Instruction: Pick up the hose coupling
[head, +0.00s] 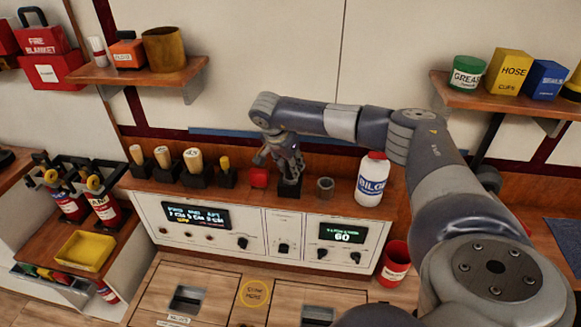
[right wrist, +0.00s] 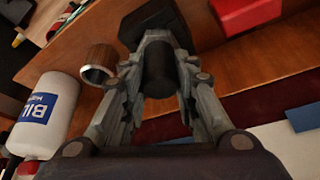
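A short hollow cylinder with a metal rim (head: 325,187), which looks like the hose coupling, stands on the wooden ledge. It also shows in the right wrist view (right wrist: 100,64), beside my gripper's left finger and apart from it. My right gripper (head: 287,160) reaches down onto a dark block (head: 289,190) just left of the coupling. In the right wrist view its fingers (right wrist: 160,60) are drawn in around a black upright cylinder (right wrist: 159,72) and appear to hold it from both sides. My left gripper is not in view.
A red block (head: 259,177) and several handled tools in black holders (head: 194,167) line the ledge to the left. A control panel (head: 262,230) lies below the ledge.

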